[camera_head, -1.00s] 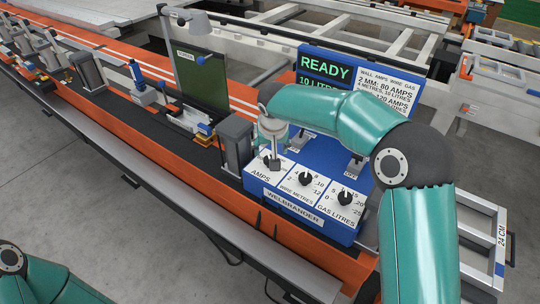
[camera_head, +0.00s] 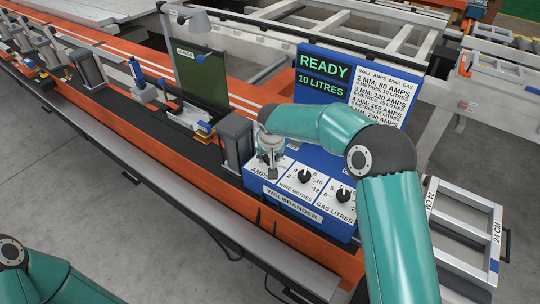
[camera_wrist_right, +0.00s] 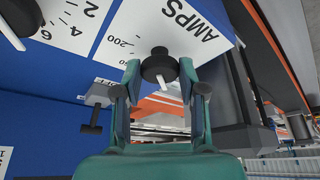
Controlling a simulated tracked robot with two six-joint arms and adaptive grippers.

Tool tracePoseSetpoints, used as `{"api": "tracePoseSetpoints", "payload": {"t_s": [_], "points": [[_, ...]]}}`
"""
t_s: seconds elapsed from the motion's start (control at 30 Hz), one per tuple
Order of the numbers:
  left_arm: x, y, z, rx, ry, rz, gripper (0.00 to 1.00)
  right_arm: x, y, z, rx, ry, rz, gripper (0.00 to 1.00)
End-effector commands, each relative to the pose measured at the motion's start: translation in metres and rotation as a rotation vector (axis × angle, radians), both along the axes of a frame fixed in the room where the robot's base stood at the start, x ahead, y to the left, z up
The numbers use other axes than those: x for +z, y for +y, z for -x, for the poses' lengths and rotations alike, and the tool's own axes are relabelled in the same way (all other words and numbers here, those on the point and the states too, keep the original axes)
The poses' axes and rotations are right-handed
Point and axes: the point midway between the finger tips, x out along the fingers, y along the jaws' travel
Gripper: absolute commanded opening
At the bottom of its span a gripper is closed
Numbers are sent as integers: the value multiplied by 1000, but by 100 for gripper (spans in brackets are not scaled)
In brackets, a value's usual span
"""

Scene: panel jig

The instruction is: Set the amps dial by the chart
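The amps dial (camera_wrist_right: 158,66) is a round black knob with a white pointer on a white plate lettered AMPS, with 200 printed beside it. My right gripper (camera_wrist_right: 160,70) points at the dial, one finger on each side of the knob. Whether the fingers touch it is unclear. In the head view my right gripper (camera_head: 269,158) covers the dial. The chart (camera_head: 385,95) on the blue board lists 2 MM: 80 AMPS, 3 MM: 120 AMPS, 4 MM: 160 AMPS and a 200 AMPS line. The display (camera_head: 323,75) reads READY and 10 LITRES. My left gripper is out of view.
The wire metres dial (camera_head: 305,177) and gas litres dial (camera_head: 343,196) sit close to the right of the amps dial. A dark grey block (camera_head: 236,142) stands just left of the blue welder box (camera_head: 290,207). A green panel (camera_head: 203,80) stands behind.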

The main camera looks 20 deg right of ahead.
Motion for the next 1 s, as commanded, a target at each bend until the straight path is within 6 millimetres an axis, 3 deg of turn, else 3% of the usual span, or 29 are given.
{"api": "tracePoseSetpoints", "payload": {"t_s": [0.03, 0.17, 0.37, 0.8, 1.0], "points": [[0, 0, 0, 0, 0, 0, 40, 0, 0, 0, 0, 0, -1, 25], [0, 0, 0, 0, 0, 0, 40, 0, 1, 0, 0, 0, -1, 6], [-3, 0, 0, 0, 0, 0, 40, 0, -1, 0, 44, 0, -1, 6], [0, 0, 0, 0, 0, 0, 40, 1, -3, 0, 389, 0, -3, 6], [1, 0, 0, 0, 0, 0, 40, 0, -5, 0, 435, -1, -1, 6]]}}
